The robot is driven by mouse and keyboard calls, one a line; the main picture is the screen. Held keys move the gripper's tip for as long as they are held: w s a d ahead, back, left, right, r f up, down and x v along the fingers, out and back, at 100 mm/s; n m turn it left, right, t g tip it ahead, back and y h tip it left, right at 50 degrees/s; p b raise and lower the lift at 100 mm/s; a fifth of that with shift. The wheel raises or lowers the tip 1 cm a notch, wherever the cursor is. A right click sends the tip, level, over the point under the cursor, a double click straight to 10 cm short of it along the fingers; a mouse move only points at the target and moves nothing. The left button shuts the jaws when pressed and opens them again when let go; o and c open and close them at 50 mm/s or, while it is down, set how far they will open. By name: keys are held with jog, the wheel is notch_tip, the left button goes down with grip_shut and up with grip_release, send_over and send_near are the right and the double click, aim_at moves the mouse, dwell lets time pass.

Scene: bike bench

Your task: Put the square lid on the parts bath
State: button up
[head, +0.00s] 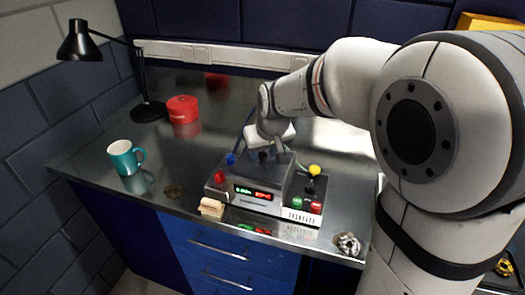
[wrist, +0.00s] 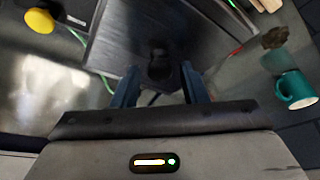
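A dark, flat square panel with a round black knob, which looks like the square lid (wrist: 115,40), lies below my gripper in the wrist view. My gripper (wrist: 160,72) has its two fingers spread, one on each side of the knob, with a visible gap on both sides. In the head view my gripper (head: 266,146) points down over the top of a grey box with a lit display (head: 255,194), which may be the parts bath. My wrist hides part of its top. I cannot tell how the lid sits on it.
Red, blue, yellow and green knobs surround the box, with cables behind. A teal mug (head: 124,158), red tin (head: 182,109) and black lamp (head: 148,110) stand to the left. A small wooden block (head: 212,207) and crumpled foil (head: 347,243) lie near the front edge.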

jog(key=shift+o, duration=0.9)
